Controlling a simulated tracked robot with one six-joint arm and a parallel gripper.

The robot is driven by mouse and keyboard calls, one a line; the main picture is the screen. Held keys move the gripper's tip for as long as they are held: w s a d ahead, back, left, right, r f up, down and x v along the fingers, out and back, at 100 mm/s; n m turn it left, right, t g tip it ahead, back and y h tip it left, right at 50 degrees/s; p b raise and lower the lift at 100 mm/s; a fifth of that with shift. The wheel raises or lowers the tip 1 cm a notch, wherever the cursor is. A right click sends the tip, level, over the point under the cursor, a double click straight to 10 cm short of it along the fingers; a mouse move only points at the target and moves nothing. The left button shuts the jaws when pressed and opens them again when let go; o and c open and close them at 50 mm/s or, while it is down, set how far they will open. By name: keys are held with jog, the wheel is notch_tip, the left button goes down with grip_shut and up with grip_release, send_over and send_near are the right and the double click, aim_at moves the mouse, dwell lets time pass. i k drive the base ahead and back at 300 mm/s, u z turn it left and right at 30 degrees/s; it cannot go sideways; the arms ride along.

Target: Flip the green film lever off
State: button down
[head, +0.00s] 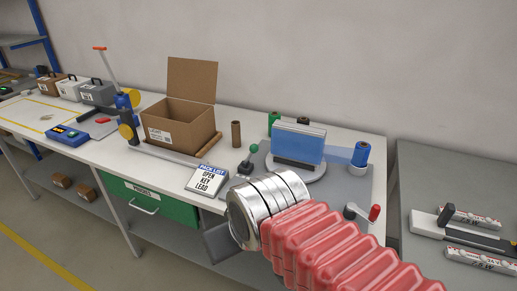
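The green film lever (253,148) is a small green ball on a short stem over a dark base, on the white bench left of the film wrapper. Its stem leans slightly right and its knob is up. My arm, with red bellows and a silver wrist, reaches in from the lower right, its end in front of the bench edge, below and nearer than the lever. A grey part (218,242) shows past the wrist, perhaps my gripper. Its fingers are not clearly visible, so I cannot tell open or shut. Nothing visibly touches the lever.
The wrapper's blue film sheet (297,145) and blue roll (361,154) stand right of the lever. A red-handled lever (374,213) is at the front right. An open carton (180,122), brown tube (236,134) and pick list sign (207,179) are to the left.

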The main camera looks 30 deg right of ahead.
aim_at(254, 148)
jog(key=i, duration=0.9)
jog(key=z, duration=0.05)
